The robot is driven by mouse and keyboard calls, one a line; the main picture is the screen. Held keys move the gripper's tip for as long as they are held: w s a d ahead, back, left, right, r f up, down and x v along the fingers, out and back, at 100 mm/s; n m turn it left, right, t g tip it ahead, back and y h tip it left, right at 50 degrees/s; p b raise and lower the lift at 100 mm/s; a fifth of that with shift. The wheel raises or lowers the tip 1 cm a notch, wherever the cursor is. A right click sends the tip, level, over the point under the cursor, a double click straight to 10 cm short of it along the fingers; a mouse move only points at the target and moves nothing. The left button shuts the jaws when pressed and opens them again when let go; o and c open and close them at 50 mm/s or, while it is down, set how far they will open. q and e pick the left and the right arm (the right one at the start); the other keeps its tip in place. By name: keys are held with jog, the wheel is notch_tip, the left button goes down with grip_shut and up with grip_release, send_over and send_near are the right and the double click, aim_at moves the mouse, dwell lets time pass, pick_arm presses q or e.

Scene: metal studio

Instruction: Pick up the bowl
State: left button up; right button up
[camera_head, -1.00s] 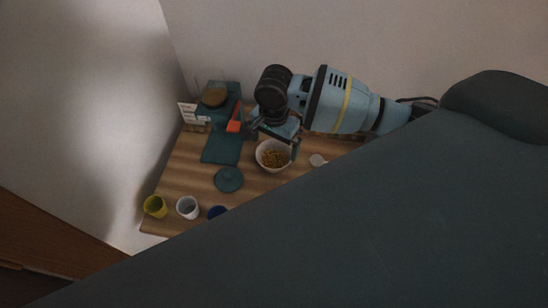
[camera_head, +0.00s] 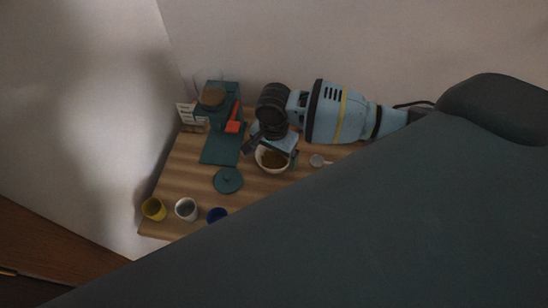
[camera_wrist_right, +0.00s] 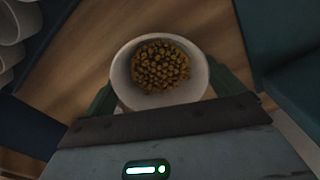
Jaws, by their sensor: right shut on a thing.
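A white bowl (camera_head: 272,171) filled with small brown pellets is on the wooden table in the head view. It also shows in the right wrist view (camera_wrist_right: 121,78), upright, with the pellets inside. My right gripper (camera_head: 270,151) comes in from above, with its fingers on either side of the bowl. In the right wrist view my right gripper (camera_wrist_right: 164,92) is shut on the bowl, and its wrist body hides the near side. I cannot tell whether the bowl is clear of the table. My left gripper is not in view.
The wooden table (camera_head: 185,165) also holds a dark teal lid (camera_head: 228,180), a yellow cup (camera_head: 153,208), a white cup (camera_head: 186,209), a blue cup (camera_head: 217,214), a small white scoop-like item (camera_head: 318,161) and a teal machine (camera_head: 222,150) with an orange-red part. Walls stand behind and left.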

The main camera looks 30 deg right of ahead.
aim_at(274, 163)
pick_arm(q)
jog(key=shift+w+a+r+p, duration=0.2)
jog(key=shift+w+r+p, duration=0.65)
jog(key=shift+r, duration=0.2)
pick_arm(e)
notch_tip(274, 163, up, 10)
jog(key=shift+r, duration=0.15)
